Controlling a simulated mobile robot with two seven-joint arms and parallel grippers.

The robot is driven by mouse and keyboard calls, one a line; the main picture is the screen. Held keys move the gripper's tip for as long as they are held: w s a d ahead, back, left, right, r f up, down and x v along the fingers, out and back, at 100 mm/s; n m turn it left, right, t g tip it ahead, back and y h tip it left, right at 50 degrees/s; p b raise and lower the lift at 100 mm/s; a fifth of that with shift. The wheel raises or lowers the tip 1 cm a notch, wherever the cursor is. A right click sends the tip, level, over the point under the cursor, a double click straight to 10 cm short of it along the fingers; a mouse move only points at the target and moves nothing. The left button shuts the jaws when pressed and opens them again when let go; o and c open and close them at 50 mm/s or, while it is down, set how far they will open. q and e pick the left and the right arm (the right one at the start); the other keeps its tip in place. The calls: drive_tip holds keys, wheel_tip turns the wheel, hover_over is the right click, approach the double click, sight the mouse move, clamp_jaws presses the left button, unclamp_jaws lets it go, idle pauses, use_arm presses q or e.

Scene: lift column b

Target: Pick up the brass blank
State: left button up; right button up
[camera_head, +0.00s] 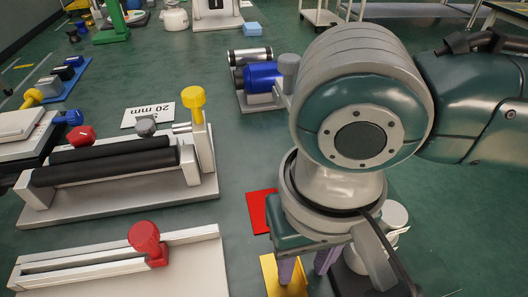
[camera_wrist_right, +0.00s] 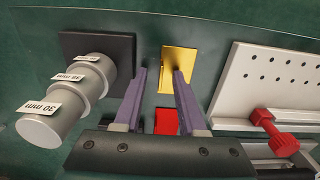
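The brass blank is a flat yellow-gold plate (camera_head: 276,272) at the bottom centre of the head view, partly covered by my right gripper. In the right wrist view the brass blank (camera_wrist_right: 179,56) lies just beyond the fingertips, partly behind the right-hand finger. My right gripper (camera_head: 305,268) has two purple fingers pointing down, spread apart. My left gripper is in neither view.
A red plate (camera_head: 259,210) lies near the brass blank. A stepped grey cylinder marked "30 mm" (camera_wrist_right: 62,103) on a dark base is left in the wrist view. A perforated light plate (camera_wrist_right: 268,78) with a red knob (camera_wrist_right: 272,128) is right. Roller fixtures (camera_head: 110,205) fill the head view's left.

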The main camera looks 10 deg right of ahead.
drive_tip(key=shift+f, duration=0.25)
clamp_jaws()
idle(1.3)
